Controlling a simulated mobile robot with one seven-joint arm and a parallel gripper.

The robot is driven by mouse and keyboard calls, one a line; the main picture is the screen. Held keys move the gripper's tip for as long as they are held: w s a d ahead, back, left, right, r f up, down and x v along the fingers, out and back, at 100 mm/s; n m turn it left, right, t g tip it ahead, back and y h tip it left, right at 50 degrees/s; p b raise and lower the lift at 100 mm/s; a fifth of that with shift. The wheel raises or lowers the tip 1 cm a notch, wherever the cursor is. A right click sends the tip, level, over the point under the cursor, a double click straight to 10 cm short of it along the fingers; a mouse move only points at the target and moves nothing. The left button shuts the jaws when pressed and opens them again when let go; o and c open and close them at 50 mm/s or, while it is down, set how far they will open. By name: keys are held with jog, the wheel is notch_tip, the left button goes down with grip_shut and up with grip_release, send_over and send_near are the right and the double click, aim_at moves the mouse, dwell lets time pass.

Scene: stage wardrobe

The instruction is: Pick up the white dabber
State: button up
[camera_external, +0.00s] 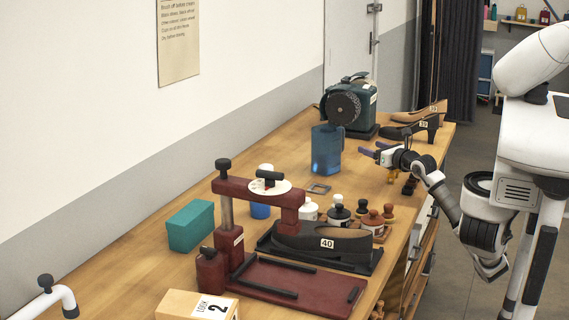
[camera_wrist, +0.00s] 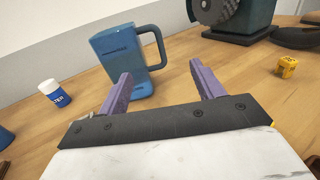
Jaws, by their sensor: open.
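A small white bottle-like piece (camera_external: 308,209), which looks like the white dabber, stands upright among the bottles on the bench, behind the black shoe. Its tip is too small to make out. It is not seen in the wrist view. My gripper (camera_external: 373,150) is open and empty above the bench's right side, well beyond the white piece and to its right. In the wrist view, my gripper (camera_wrist: 160,72) has its two purple fingers spread apart, with a blue jug (camera_wrist: 122,55) beyond them.
A black-lidded bottle (camera_external: 339,214) and a brown bottle (camera_external: 374,222) stand close right of the white piece. A red press (camera_external: 230,190) and a shoe numbered 40 (camera_external: 318,243) are nearby.

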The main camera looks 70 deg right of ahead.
jog(key=w+a+r+n+g+y+p, duration=0.1)
jog(key=w+a+r+n+y, duration=0.1)
jog(key=w+a+n+y, duration=0.35)
jog(key=n+g+y+p, duration=0.2)
jog(key=n+g+p, duration=0.2)
jog(key=n+g, duration=1.65)
send_near(340, 197)
jog(key=s+f+n+t, duration=0.1)
jog(key=n+t, duration=0.1)
jog(key=s+f+n+t, duration=0.2)
jog(key=s+f+n+t+p, duration=0.1)
jog(key=s+n+t, duration=0.1)
jog(key=shift+a+f+t+h, duration=0.25)
jog(key=shift+a+f+t, duration=0.05)
jog(key=shift+t, duration=0.05)
jog(key=f+p, duration=0.1)
jog(key=f, duration=0.1)
jog(key=d+f+p, duration=0.1)
jog(key=f, duration=0.1)
jog(key=shift+w+d+f, duration=0.1)
jog(key=shift+w+f, duration=0.05)
jog(key=shift+w, duration=0.1)
jog(key=shift+w+f, duration=0.1)
jog(key=shift+f, duration=0.5)
jog(key=c, duration=1.1)
